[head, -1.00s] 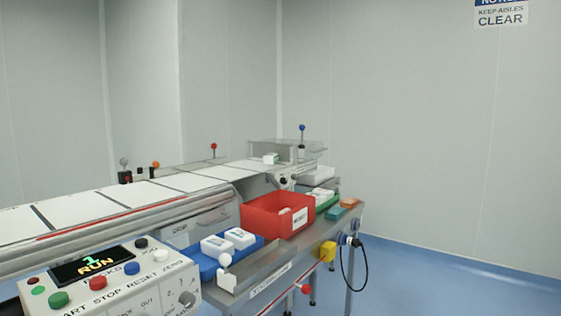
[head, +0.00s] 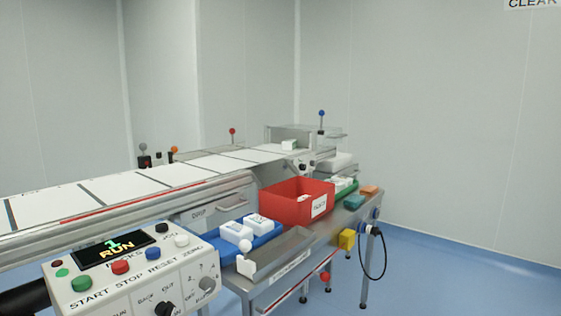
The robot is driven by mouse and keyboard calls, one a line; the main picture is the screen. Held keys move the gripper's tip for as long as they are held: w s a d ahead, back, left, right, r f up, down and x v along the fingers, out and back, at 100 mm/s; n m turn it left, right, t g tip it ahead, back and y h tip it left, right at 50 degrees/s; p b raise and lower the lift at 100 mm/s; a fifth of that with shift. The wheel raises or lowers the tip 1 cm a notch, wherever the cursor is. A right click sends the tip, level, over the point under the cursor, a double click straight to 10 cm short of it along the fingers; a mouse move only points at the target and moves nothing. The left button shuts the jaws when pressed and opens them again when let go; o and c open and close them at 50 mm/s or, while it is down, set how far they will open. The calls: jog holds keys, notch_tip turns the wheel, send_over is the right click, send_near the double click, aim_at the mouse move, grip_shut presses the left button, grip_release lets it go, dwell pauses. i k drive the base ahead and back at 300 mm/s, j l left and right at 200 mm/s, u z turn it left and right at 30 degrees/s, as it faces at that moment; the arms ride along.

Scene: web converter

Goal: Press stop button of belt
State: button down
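The control box (head: 100,290) stands at the lower left of the head view. Its display (head: 114,246) reads "1 RUN". A row of buttons lies below the display: the green START button (head: 81,284), the red STOP button (head: 121,267), the blue RESET button (head: 153,253) and the white ZERO button (head: 181,240). The STOP button is fully visible with nothing over it. The belt (head: 140,184) runs behind the box from lower left to upper right, with pale panels split by dark lines. My gripper is not in view.
A dark rounded shape shows at the lower left edge beside the box. A red bin (head: 290,207), a blue tray (head: 262,240) with white packs (head: 236,232) and a green tray (head: 347,190) sit on the metal side table. Blue floor (head: 460,280) on the right is clear.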

aim_at(121, 265)
jog(key=u, duration=1.35)
